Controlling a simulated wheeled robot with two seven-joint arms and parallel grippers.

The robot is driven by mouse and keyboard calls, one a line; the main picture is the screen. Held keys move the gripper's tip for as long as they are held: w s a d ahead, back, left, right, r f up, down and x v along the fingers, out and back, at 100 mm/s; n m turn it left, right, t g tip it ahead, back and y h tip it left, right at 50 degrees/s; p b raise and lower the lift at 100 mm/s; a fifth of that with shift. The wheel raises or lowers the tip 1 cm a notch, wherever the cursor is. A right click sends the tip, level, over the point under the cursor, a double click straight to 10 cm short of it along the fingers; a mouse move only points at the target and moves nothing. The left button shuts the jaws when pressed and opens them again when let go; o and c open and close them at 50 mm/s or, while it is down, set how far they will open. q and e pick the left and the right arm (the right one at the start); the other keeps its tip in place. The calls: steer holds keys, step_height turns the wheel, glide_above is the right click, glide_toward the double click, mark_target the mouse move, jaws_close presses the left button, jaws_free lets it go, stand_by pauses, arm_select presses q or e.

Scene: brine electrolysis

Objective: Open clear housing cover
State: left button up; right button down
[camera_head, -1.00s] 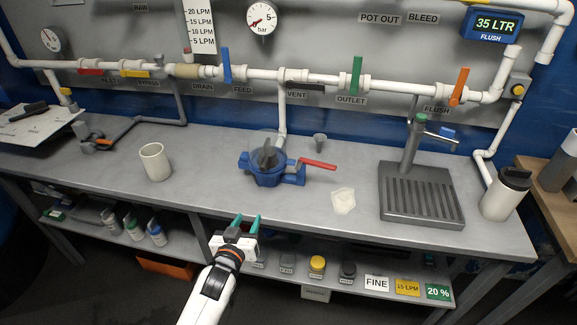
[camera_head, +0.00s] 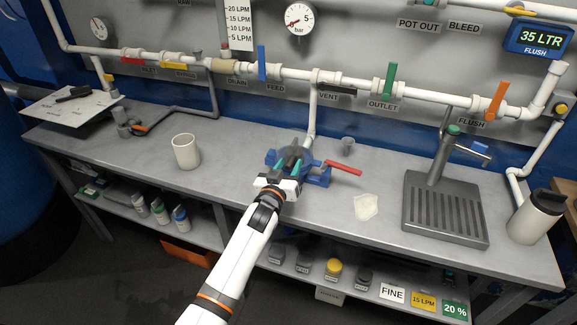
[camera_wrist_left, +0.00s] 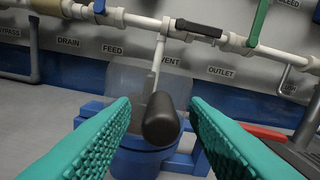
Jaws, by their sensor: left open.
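The clear housing cover (camera_wrist_left: 122,84) shows in the left wrist view as a see-through dome on a blue base (camera_wrist_left: 140,160), with a dark rounded handle (camera_wrist_left: 161,120) at its front. In the head view the blue housing (camera_head: 317,178) stands on the bench, partly hidden behind my left gripper (camera_head: 285,171). My left gripper is open, its two teal fingers (camera_wrist_left: 160,135) on either side of the dark handle in the wrist view. I cannot tell whether either finger touches it. My right gripper is not in view.
A red lever (camera_head: 343,167) sticks out right of the housing. A white cup (camera_head: 186,151) stands to the left, a pale piece (camera_head: 366,207) lies to the right, and a drain stand (camera_head: 445,210) is further right. Pipes with coloured valves run behind.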

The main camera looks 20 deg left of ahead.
arm_select(q)
steer(key=shift+w, duration=0.25)
jaws_close()
